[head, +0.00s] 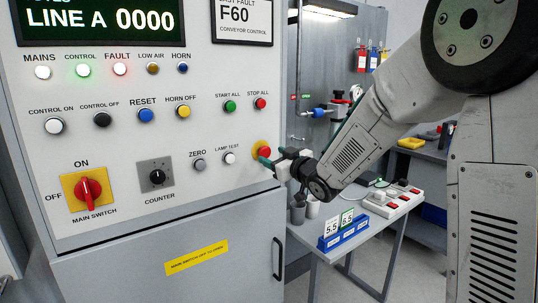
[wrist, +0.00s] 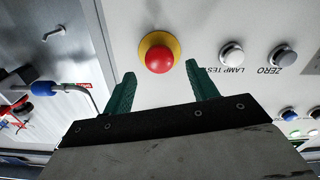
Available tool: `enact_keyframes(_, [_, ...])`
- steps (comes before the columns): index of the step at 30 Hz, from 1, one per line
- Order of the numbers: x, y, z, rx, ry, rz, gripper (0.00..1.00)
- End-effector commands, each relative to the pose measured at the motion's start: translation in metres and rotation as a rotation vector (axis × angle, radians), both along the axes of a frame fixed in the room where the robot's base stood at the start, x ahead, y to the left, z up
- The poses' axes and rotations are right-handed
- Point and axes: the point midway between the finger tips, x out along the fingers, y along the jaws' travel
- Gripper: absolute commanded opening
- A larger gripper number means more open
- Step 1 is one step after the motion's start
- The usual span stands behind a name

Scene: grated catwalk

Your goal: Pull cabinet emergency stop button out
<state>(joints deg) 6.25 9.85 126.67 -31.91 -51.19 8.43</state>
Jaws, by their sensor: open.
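The emergency stop button (head: 263,149) is a red mushroom head on a yellow collar, at the lower right of the grey cabinet's front panel. In the wrist view the red head (wrist: 159,60) shows whole, just beyond the fingertips and between their lines. My gripper (head: 268,160) is at the panel's right edge, close to the button and slightly below it in the head view. In the wrist view its two green fingers (wrist: 160,72) are spread apart with nothing between them. The gap from fingertips to button is hard to judge.
The lamp test button (head: 229,158) and zero button (head: 199,164) sit left of the stop button. The red main switch (head: 88,190) is at the panel's lower left. A cabinet door handle (head: 277,258) is below. A table with a white switch box (head: 391,202) stands to the right.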

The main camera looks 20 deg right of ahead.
Motion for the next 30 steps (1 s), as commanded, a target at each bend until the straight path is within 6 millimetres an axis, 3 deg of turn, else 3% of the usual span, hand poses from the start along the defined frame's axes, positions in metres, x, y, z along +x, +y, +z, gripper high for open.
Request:
enact_keyframes(6, [0.025, 0.008, 0.000, 0.000, 0.001, 0.000, 0.58])
enact_keyframes(16, [0.030, 0.010, 0.000, 0.001, 0.001, -0.001, 0.58])
enact_keyframes(17, [0.030, 0.010, 0.000, 0.001, 0.001, -0.001, 0.55])
enact_keyframes(21, [0.030, 0.010, 0.000, 0.001, 0.001, -0.001, 0.16])
enact_keyframes(22, [0.030, 0.010, 0.000, 0.001, 0.001, -0.001, 0.13])
enact_keyframes(30, [0.015, 0.004, 0.001, 0.000, 0.000, -0.003, 0.13])
